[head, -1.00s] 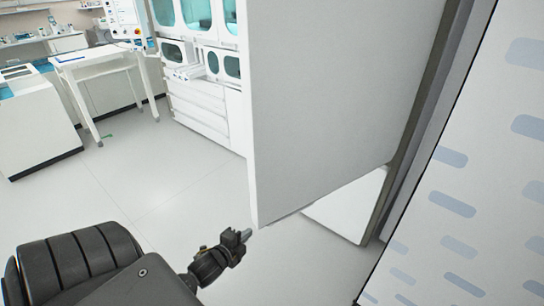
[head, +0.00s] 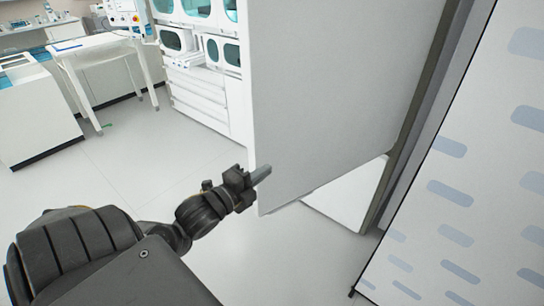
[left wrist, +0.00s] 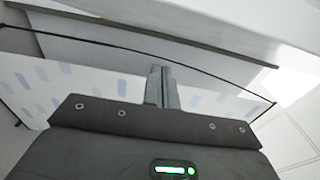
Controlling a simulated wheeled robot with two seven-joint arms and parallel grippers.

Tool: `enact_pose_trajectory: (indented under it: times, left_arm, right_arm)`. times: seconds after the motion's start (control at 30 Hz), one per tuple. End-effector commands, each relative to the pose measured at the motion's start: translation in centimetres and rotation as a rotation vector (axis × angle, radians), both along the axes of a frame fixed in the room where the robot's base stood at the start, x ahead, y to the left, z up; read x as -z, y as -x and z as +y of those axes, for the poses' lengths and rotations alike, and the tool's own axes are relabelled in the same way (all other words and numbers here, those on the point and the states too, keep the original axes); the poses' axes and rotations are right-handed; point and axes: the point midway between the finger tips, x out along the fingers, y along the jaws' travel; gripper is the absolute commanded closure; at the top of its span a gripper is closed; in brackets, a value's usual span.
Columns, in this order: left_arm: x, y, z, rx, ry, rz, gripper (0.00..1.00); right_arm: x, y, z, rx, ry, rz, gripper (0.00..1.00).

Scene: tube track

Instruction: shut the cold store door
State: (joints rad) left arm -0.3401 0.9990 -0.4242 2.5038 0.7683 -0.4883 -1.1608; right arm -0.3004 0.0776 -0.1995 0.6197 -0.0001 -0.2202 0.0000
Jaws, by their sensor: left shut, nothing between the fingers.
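The cold store door (head: 340,90) is a large plain grey-white panel in the head view. It stands open, with its free edge at the left and the grey frame (head: 425,110) at the right. My left gripper (head: 261,174) is shut and empty. Its fingertips overlap the door's lower free corner in the picture; I cannot tell whether they touch it. In the left wrist view the shut fingers (left wrist: 162,88) point toward pale surfaces crossed by a dark line. My right gripper is not in view.
A white panel with blue dashes (head: 450,190) stands at the right. A white cabinet with dark windows (head: 205,75) is behind the door. A white table (head: 95,45) and a white counter (head: 35,110) are at the left. Open floor (head: 130,150) lies between.

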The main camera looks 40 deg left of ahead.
Motion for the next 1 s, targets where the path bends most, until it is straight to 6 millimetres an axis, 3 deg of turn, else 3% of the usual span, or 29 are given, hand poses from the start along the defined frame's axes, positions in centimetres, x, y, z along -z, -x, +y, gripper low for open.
enact_pose_trajectory:
  times: [0.1,0.4,0.7,1.0]
  left_arm:
    - [-0.1,-2.1,-0.1,0.000,-0.005,-0.005,1.00]
    - [-0.5,-7.4,0.1,-0.002,-0.009,0.001,1.00]
    - [-0.2,-8.1,3.1,0.000,-0.003,0.003,1.00]
    - [-0.1,-8.2,3.4,0.001,-0.001,0.002,1.00]
  right_arm:
    - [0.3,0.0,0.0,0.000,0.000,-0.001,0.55]
    - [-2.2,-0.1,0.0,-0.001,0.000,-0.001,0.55]
    - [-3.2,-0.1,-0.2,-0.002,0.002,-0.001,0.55]
    - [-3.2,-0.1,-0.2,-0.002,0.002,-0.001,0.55]
